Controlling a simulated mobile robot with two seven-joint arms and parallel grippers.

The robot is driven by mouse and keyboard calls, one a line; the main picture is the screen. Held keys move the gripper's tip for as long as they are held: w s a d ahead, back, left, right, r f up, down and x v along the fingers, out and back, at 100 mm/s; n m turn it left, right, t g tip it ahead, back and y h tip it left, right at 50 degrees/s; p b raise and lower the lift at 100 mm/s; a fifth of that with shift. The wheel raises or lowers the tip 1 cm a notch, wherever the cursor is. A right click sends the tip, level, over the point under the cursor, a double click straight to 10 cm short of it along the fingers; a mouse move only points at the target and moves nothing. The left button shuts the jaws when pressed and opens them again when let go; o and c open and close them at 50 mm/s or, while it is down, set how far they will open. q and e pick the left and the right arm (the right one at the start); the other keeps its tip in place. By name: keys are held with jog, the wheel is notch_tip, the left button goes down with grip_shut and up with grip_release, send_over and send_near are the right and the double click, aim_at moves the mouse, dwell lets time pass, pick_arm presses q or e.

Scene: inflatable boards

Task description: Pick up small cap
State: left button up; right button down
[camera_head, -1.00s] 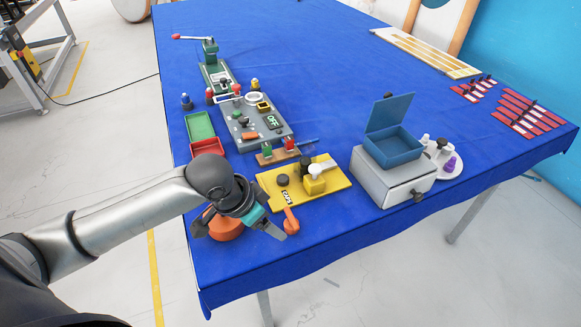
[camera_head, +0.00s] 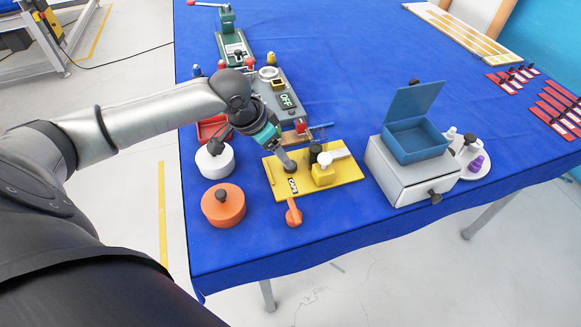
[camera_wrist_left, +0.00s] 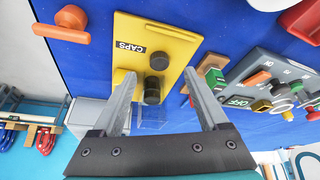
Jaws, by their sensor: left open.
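The yellow board (camera_head: 345,172) with a "CAPS" label lies near the table's front edge. Two dark round caps show on it in the left wrist view: one (camera_wrist_left: 158,61) near the middle and a taller-looking one (camera_wrist_left: 152,90) below it. I cannot tell surely which is the small cap. In the head view a dark cap (camera_head: 315,152) stands beside the yellow block; the other is mostly hidden behind my finger. My left gripper (camera_head: 289,163) is low over the board's left part, open; its fingers (camera_wrist_left: 160,76) lie either side of the caps in the wrist view. My right gripper is out of view.
A yellow block with a white lever (camera_head: 325,165) stands on the board. A white lid (camera_head: 215,162) and an orange lid (camera_head: 223,207) lie to the left. A grey drawer box (camera_head: 410,175) with a blue open box (camera_head: 415,140) is to the right. A control panel lies behind.

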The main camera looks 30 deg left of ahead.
pick_arm(q)
jog(key=shift+w+b+x, duration=0.15)
jog(key=shift+b+x, duration=0.15)
jog(key=shift+x, duration=1.4)
jog(key=shift+w+b+x, duration=0.2)
jog(key=shift+b+x, duration=0.05)
jog(key=shift+x, duration=1.4)
jog(key=shift+d+r, duration=0.15)
jog(key=shift+d, duration=0.05)
grip_shut()
